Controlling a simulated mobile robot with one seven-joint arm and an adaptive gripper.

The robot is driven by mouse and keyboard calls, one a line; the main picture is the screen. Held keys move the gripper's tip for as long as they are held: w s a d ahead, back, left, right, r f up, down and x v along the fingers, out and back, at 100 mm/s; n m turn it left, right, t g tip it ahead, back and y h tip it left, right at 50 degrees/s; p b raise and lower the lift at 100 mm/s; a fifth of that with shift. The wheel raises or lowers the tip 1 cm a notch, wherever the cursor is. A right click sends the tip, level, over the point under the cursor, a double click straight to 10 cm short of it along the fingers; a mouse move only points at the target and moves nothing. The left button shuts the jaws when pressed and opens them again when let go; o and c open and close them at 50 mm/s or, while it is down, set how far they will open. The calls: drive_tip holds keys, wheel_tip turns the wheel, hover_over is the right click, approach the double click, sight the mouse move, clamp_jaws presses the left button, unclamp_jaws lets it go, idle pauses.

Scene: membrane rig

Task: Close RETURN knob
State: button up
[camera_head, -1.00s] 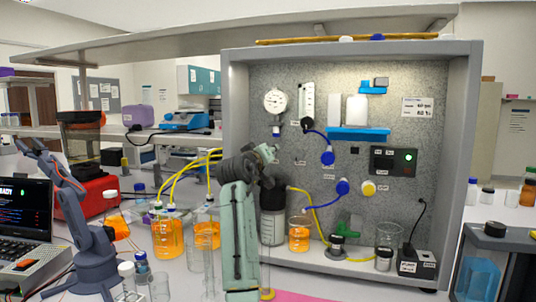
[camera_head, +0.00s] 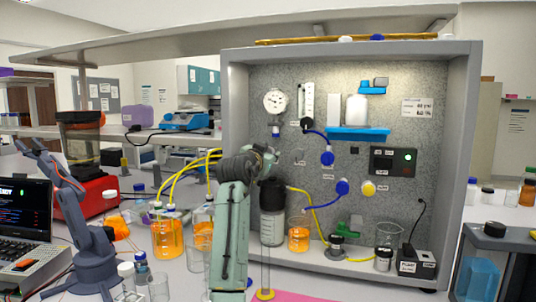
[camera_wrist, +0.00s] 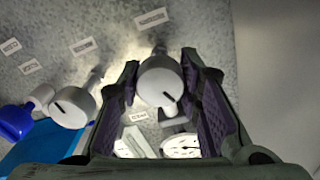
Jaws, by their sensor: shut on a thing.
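In the wrist view a round light-grey knob (camera_wrist: 160,82) with a short black mark line on its face sits between the two fingers of my gripper (camera_wrist: 165,90). My gripper is shut on this knob, with a finger pad at each side. A small label (camera_wrist: 152,19) stands on the panel near it, too blurred to read for sure. In the head view my gripper (camera_head: 268,154) is at the left part of the rig panel (camera_head: 345,110), and my arm hides the knob there.
A second grey knob (camera_wrist: 73,107) and a blue fitting (camera_wrist: 15,120) lie to the left in the wrist view. In the head view a dark-capped bottle (camera_head: 272,225), a beaker of orange liquid (camera_head: 298,235) and yellow tubing (camera_head: 315,208) are close to my arm.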

drive_tip(key=m, duration=0.5)
drive_tip(key=shift+r, duration=0.15)
idle(0.4)
drive_tip(key=o, duration=1.2)
wheel_tip(320, 180, up, 10)
drive_tip(key=shift+f, duration=0.1)
